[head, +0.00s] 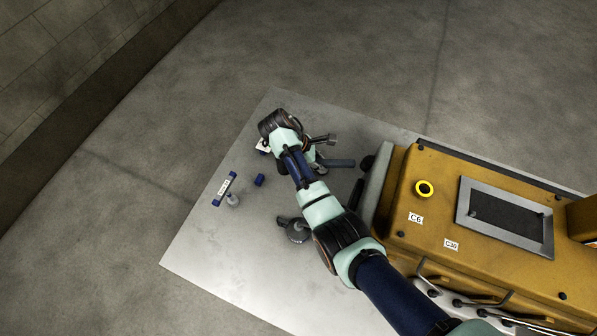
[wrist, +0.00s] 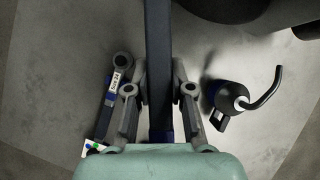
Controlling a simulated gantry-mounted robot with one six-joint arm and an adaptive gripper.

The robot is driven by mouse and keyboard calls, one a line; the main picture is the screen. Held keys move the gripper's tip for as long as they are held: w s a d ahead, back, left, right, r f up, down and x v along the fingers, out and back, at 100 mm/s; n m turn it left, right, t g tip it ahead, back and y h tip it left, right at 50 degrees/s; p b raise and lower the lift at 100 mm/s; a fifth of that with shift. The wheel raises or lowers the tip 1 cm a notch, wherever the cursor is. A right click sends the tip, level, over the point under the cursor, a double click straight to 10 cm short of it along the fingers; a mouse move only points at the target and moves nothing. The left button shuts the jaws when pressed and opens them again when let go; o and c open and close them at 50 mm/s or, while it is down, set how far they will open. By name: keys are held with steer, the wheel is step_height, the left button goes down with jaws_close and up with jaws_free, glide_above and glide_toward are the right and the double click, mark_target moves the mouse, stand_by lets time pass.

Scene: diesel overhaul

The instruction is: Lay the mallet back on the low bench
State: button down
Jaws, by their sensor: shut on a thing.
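The mallet shows in the wrist view as a long dark blue-grey bar (wrist: 158,50). It runs from the top edge down between the fingers of my gripper (wrist: 160,92), which is shut on it. I cannot make out the mallet's head. In the head view, a short dark bar (head: 340,163) sticks out to the right beside my wrist and appears to be part of the mallet. My arm hides most of the gripper there. The low bench (head: 220,255) is a pale grey metal top beneath my arm. I cannot tell whether the mallet touches it.
A black can with a curved spout (wrist: 228,97) stands right of the gripper; a grey ring-ended tool (wrist: 112,85) lies left. A blue labelled bar (head: 224,188) and a blue cylinder (head: 259,180) lie on the bench. The yellow engine (head: 450,205) borders it right. The front-left bench is clear.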

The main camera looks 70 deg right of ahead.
steer(key=shift+w+f, duration=0.25)
steer(key=shift+f, duration=0.05)
step_height(320, 180, down, 20)
steer(key=b, duration=1.2)
steer(key=shift+w+a+r+b, duration=0.1)
steer(key=shift+r+b, duration=0.05)
steer(key=shift+b, duration=0.2)
steer(key=shift+r, duration=0.2)
steer(key=c, duration=1.5)
jaws_free()
steer(key=shift+f, duration=0.2)
steer(key=o, duration=0.5)
